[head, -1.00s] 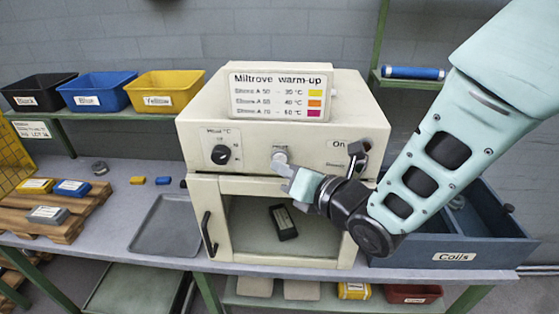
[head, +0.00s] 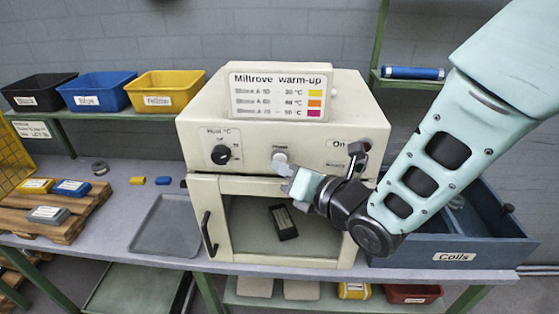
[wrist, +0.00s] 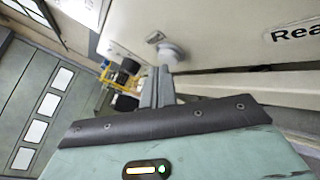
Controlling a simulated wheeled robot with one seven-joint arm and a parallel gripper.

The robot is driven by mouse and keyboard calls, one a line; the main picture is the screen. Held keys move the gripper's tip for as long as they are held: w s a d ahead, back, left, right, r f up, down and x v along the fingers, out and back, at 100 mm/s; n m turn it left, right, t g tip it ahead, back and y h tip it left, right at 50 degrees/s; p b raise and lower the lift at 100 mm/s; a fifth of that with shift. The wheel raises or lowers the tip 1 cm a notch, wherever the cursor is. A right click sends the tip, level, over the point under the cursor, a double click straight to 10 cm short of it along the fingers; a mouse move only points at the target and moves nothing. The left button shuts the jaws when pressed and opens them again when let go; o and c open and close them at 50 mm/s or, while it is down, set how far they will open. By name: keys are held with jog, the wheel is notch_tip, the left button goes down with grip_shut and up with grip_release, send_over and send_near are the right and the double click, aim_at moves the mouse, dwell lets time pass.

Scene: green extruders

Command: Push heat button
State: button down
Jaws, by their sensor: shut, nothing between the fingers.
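The cream warm-up machine (head: 270,100) stands on the bench. Its front panel has a black heat dial (head: 221,154), a round pale button (head: 280,158) under a small label, and a black "On" switch (head: 357,150). My gripper (head: 287,176) is shut and empty, with its tips just below and right of the pale button. In the wrist view the button (wrist: 170,54) sits right at the shut fingertips (wrist: 160,72); I cannot tell whether they touch. Inside the machine's chamber a dark block (head: 283,222) lies behind the front opening.
A grey tray (head: 167,226) lies left of the machine. A blue "Coils" drawer (head: 455,245) is at the right. Black (head: 38,90), blue (head: 97,90) and yellow (head: 165,90) bins stand on the shelf behind. A wooden pallet (head: 60,208) holds several blocks at left.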

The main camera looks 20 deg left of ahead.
jog(key=shift+w, duration=0.1)
jog(key=shift+w+a+b, duration=0.1)
jog(key=shift+w+b, duration=0.25)
jog(key=shift+b, duration=0.15)
dwell(0.4)
jog(key=shift+s+b, duration=0.4)
jog(key=shift+b, duration=0.1)
jog(key=s+d+b, duration=0.1)
jog(key=s+b, duration=0.1)
jog(key=s, duration=0.4)
jog(key=shift+d, duration=0.3)
